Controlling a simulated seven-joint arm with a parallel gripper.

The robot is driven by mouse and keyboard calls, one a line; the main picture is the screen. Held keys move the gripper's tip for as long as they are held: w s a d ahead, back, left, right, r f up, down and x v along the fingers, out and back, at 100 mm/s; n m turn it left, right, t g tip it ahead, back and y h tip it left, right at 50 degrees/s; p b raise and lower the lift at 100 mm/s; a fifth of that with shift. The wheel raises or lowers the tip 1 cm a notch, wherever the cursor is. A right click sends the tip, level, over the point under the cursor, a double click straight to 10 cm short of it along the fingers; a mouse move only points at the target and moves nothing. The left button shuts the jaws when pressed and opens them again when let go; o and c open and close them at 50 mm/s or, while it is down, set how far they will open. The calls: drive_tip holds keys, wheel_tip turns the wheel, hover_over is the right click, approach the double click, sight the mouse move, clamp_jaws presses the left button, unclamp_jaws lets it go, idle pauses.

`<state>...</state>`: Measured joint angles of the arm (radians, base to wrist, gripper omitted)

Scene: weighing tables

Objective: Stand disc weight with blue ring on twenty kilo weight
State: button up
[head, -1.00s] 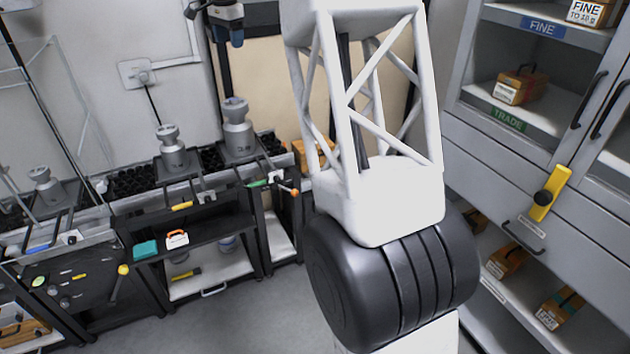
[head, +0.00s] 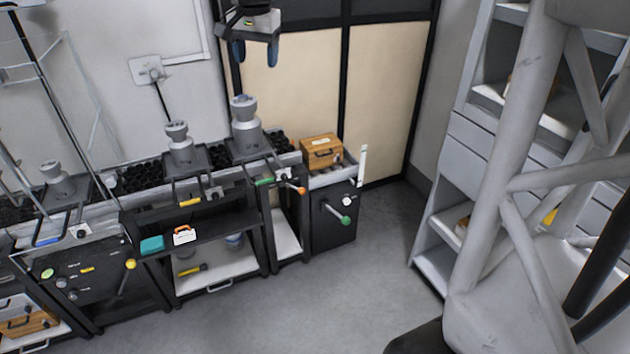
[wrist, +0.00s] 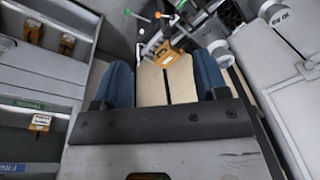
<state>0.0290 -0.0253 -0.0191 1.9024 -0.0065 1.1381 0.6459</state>
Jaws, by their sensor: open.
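Three grey knobbed weights stand on the bench scales: a large one (head: 246,136), a middle one (head: 181,152) and a small one (head: 58,182). Their markings are too small to tell which is the twenty kilo weight. My gripper (head: 255,52) hangs above and behind the large weight, open, with blue fingers. In the wrist view my gripper (wrist: 165,82) has nothing between its fingers.
A wooden case (head: 321,150) sits on the bench's right end. A teal block (head: 152,245) and an orange-and-white case (head: 184,235) are on the upper shelf. A grey cabinet (head: 478,155) is on the right. The floor in front of the bench is clear.

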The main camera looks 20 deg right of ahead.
drive_tip(key=s+f+n, duration=0.2)
drive_tip(key=s+f, duration=0.3)
drive_tip(key=s, duration=0.7)
drive_tip(key=s+a+f+n, duration=0.1)
drive_tip(key=s+f+n, duration=0.2)
drive_tip(key=s, duration=0.9)
drive_tip(key=s+f+n+t, duration=0.1)
drive_tip(key=s+f+n, duration=0.1)
drive_tip(key=s+f, duration=0.5)
drive_tip(key=s, duration=0.5)
drive_tip(key=shift+s+a+f+n, duration=0.3)
drive_tip(key=shift+s+f, duration=0.05)
drive_tip(key=shift+s, duration=0.05)
